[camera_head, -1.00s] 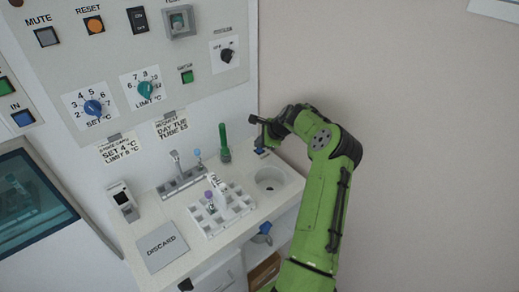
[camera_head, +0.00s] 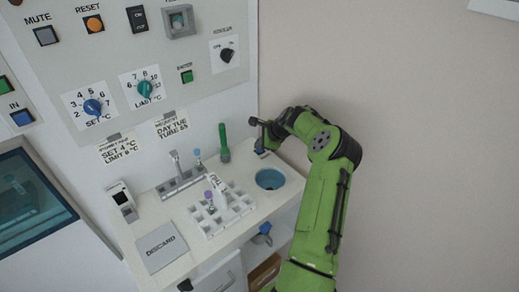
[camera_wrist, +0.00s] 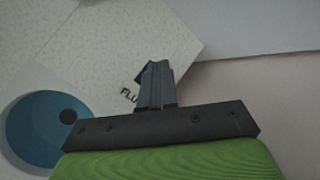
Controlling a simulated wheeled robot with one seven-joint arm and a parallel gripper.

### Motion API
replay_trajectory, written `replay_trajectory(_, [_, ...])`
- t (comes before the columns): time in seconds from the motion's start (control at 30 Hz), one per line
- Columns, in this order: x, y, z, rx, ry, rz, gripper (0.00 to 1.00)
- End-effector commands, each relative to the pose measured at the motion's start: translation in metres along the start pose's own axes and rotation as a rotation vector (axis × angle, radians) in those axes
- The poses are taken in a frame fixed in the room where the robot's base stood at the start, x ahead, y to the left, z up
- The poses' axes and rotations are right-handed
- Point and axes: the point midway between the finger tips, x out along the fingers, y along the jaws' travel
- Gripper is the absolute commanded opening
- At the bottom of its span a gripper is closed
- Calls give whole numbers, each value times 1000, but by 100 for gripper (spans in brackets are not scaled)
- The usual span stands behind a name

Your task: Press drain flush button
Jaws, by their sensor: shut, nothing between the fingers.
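The drain basin (camera_head: 271,180) is a round opening in the white counter at its right end, and its inside is blue. In the wrist view it shows at the lower left as a blue bowl (camera_wrist: 35,130) with a dark hole. My gripper (camera_wrist: 154,70) is shut and empty, pointing down at the counter beside this label. In the head view my gripper (camera_head: 261,146) is just behind the basin, with its tips at or very near the flush button. The fingers largely hide the button, and I cannot tell how far it is pressed.
A white tube rack (camera_head: 222,212) with a purple-capped tube stands left of the basin. A green-handled tool (camera_head: 224,142) stands upright behind it. A grey discard pad (camera_head: 161,247) lies at the front left. The control panel (camera_head: 190,95) is on the wall behind.

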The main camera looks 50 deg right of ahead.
Motion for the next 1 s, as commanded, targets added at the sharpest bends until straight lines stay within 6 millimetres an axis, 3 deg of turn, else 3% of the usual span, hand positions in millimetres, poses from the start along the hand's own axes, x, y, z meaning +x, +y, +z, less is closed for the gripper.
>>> replay_trajectory(0.3, [-14, -8, 8, 0, 1, 1, 0])
replay_trajectory(0.67, [-16, -9, 9, 0, 0, 0, 0])
replay_trajectory(1.0, [-44, -24, 24, -1, 1, -1, 0])
